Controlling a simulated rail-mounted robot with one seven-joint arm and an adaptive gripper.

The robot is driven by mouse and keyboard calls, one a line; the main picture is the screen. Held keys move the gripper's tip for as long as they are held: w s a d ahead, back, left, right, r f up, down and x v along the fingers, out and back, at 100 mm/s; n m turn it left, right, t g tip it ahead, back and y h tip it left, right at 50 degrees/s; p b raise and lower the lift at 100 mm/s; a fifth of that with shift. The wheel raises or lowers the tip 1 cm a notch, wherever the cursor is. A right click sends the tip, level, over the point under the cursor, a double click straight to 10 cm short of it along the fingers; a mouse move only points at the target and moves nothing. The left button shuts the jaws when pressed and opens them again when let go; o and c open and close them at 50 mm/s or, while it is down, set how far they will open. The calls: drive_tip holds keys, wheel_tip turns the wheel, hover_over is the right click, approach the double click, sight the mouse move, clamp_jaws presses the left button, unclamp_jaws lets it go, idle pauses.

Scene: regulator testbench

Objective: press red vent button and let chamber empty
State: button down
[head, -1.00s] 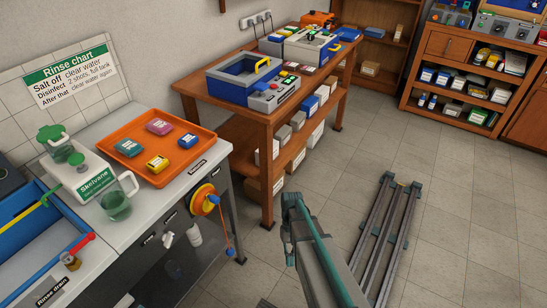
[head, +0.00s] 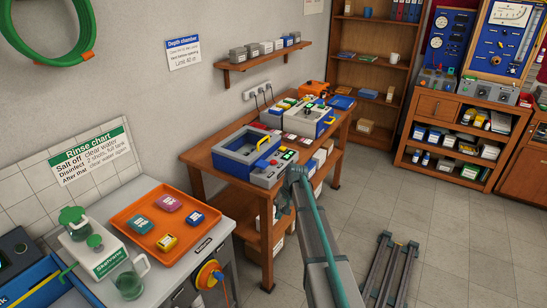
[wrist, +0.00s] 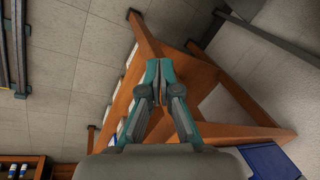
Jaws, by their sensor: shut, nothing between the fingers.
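The blue-and-grey chamber box (head: 238,158) with a yellow handle stands on the wooden bench (head: 206,185). Its grey control panel (head: 268,177) is on the box's right side, with a small lit green display and small coloured buttons. In the wrist view my gripper (wrist: 160,66) is shut and empty, pointing at the bench frame and floor.
A second blue-and-grey device (head: 304,121) and an orange case (head: 313,89) stand farther back on the bench. A wall shelf (head: 262,57) hangs above. An orange tray (head: 126,214) lies on the left counter. The tiled floor (head: 385,210) at right is mostly clear.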

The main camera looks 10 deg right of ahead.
drive_tip(key=w+d+r+t+p, duration=0.1)
drive_tip(key=w+r, duration=0.4)
drive_tip(key=r, duration=0.1)
drive_tip(key=w+d+r+t+p, duration=0.1)
drive_tip(key=w+r+t, duration=0.1)
drive_tip(key=w+r, duration=0.3)
drive_tip(key=w+r+m+t+p, duration=0.1)
drive_tip(key=w+r, duration=0.4)
drive_tip(key=r, duration=0.1)
drive_tip(key=shift+w+d+r+t+p, duration=0.25)
drive_tip(key=shift+d+r+t+p, duration=0.05)
drive_tip(key=shift+d+p, duration=0.1)
drive_tip(key=w+d+r+m+t, duration=0.1)
drive_tip(key=w+r+t, duration=0.2)
drive_tip(key=w+r, duration=0.2)
drive_tip(key=shift+w, duration=1.15)
drive_tip(key=shift+f, duration=0.1)
drive_tip(key=b, duration=0.3)
hover_over(274, 162)
wheel_tip(274, 162, down, 8)
drive_tip(key=shift+w+d+r, duration=0.1)
drive_tip(key=shift+r, duration=0.1)
drive_tip(key=shift+f, duration=0.55)
drive_tip(key=shift+f, duration=0.1)
drive_tip(key=shift+f+b, duration=0.35)
drive_tip(key=shift+b, duration=0.15)
